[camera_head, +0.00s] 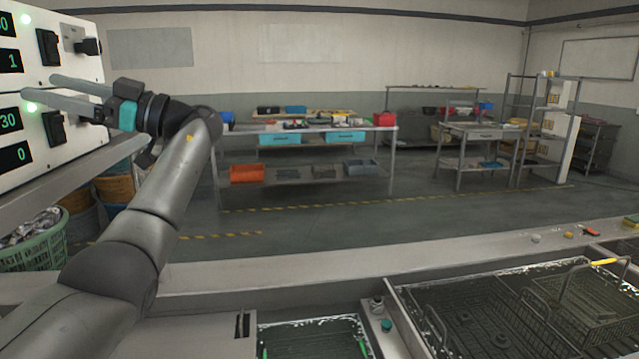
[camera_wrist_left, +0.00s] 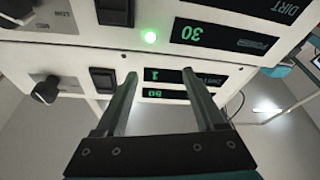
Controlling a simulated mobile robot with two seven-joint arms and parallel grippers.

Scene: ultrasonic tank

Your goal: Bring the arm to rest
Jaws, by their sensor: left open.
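My left arm (camera_head: 150,230) reaches up from the lower left in the head view. Its left gripper (camera_head: 52,92) is open and empty, with its two fingers pointing left at the front of the white control panels (camera_head: 75,125). The fingers also show in the left wrist view (camera_wrist_left: 160,78), spread apart with nothing between them. Behind them are the panel faces with green digits, a lit green lamp (camera_wrist_left: 150,37), a black rocker switch (camera_wrist_left: 112,88) and a black knob (camera_wrist_left: 45,91). Whether the fingertips touch the panel I cannot tell. My right gripper is not in view.
A tank (camera_head: 392,290) with wire baskets (camera_head: 590,295) is at the lower right, a smaller green-handled basket (camera_head: 310,340) at bottom centre. A shelf edge (camera_head: 75,175) runs below the panels, above a green laundry basket (camera_head: 40,245). Open floor and a workbench (camera_head: 390,150) lie beyond.

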